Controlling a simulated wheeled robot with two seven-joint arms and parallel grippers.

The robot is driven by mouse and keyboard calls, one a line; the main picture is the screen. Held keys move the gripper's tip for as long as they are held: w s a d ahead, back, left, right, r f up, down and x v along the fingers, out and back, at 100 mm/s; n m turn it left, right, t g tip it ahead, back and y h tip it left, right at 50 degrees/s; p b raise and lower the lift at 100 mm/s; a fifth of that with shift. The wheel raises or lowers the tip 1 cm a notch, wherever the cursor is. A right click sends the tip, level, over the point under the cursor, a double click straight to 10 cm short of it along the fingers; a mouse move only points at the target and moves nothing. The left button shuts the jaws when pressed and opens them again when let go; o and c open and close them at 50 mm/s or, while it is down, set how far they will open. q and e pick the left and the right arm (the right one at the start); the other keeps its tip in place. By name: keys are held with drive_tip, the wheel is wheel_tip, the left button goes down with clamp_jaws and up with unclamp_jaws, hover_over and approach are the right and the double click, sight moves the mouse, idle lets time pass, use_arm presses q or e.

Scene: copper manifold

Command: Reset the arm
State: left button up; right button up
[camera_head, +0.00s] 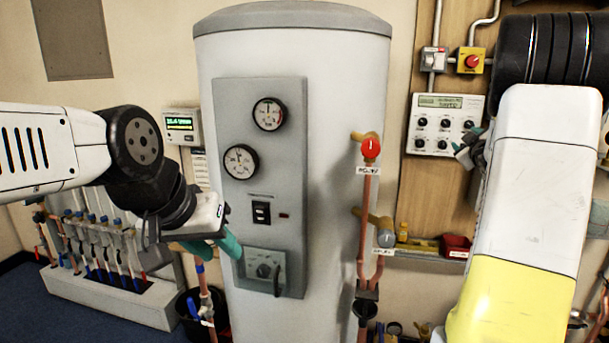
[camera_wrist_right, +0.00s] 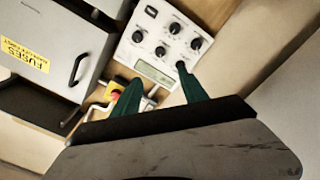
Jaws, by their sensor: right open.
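My left gripper (camera_head: 230,240) shows teal fingers in front of the lower left of the tank's grey panel, close to the control box with a dial (camera_head: 265,270). The gap between its fingers is not clear, and I see nothing held. My right gripper (camera_head: 466,150) is partly hidden by my right arm, beside the white control box with knobs (camera_head: 443,122). In the right wrist view, my right gripper's two green fingers (camera_wrist_right: 158,73) are spread apart with nothing between them. The same control box (camera_wrist_right: 165,45) lies beyond them.
The white tank (camera_head: 335,150) carries two gauges (camera_head: 268,114). A red-handled valve (camera_head: 370,148) and copper pipes stand at its right. A pipe manifold (camera_head: 110,245) is at lower left. A red emergency button (camera_head: 472,61) and a grey fuse cabinet (camera_wrist_right: 60,45) are near my right gripper.

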drive_tip(key=s+a+f+m+g+y, duration=0.2)
drive_tip(key=s+a+f+g, duration=0.1)
drive_tip(key=s+a, duration=0.7)
drive_tip(key=s+a+f+m+g+y, duration=0.2)
drive_tip(key=s+a+f+g, duration=0.1)
drive_tip(key=s+a, duration=0.8)
drive_tip(key=s+a+f+m+g+y, duration=0.1)
drive_tip(key=s+a+g, duration=0.4)
drive_tip(key=s+a, duration=0.6)
drive_tip(key=s+f+y, duration=0.1)
drive_tip(key=s+f, duration=0.1)
drive_tip(key=s, duration=0.4)
drive_tip(key=shift+s+a+f+m+y, duration=0.15)
drive_tip(key=shift+s+m+y, duration=0.15)
drive_tip(key=shift+m, duration=0.1)
drive_tip(key=shift+c, duration=0.4)
